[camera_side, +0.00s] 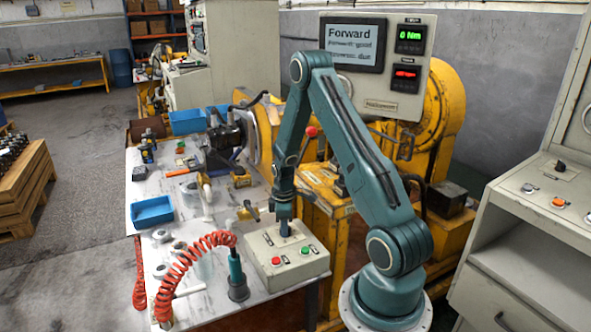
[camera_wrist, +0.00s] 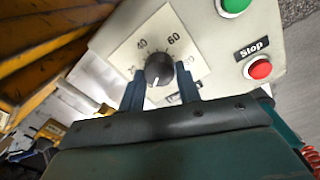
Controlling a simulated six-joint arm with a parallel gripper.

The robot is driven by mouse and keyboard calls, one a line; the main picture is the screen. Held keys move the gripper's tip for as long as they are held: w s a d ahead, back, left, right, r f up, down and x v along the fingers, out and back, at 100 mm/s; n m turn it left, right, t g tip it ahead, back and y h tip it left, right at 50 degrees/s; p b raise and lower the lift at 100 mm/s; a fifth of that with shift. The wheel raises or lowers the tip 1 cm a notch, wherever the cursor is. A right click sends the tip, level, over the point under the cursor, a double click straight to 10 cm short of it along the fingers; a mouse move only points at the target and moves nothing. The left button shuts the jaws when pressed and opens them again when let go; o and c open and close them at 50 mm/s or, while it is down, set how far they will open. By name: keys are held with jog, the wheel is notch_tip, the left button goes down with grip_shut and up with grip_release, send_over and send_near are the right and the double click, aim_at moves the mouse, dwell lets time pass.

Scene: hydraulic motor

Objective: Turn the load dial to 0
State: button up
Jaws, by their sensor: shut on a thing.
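The load dial (camera_wrist: 159,66) is a dark round knob on a pale square scale plate (camera_wrist: 125,50) in the wrist view. The marks 40 and 60 read clearly, with 80 partly visible at right. The knob's white line points down and slightly left; the 0 mark is not visible. My gripper (camera_wrist: 160,84) is shut on the dial, one finger on each side. In the side view my gripper (camera_side: 285,228) points down onto the control box (camera_side: 262,246), and it hides the dial there.
The box carries a green button (camera_wrist: 233,4) and a red button (camera_wrist: 260,68) labelled Stop. A red coiled hose (camera_side: 190,250) stands at the left. The screen (camera_side: 352,44) reads Forward, and a green readout (camera_side: 411,35) shows 0 Nm.

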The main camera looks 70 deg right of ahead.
jog(key=o, duration=1)
jog(key=shift+r, duration=0.1)
jog(key=r, duration=1.3)
jog(key=shift+s+a+r, duration=0.1)
jog(key=shift+a+r, duration=0.25)
jog(key=shift+a, duration=0.05)
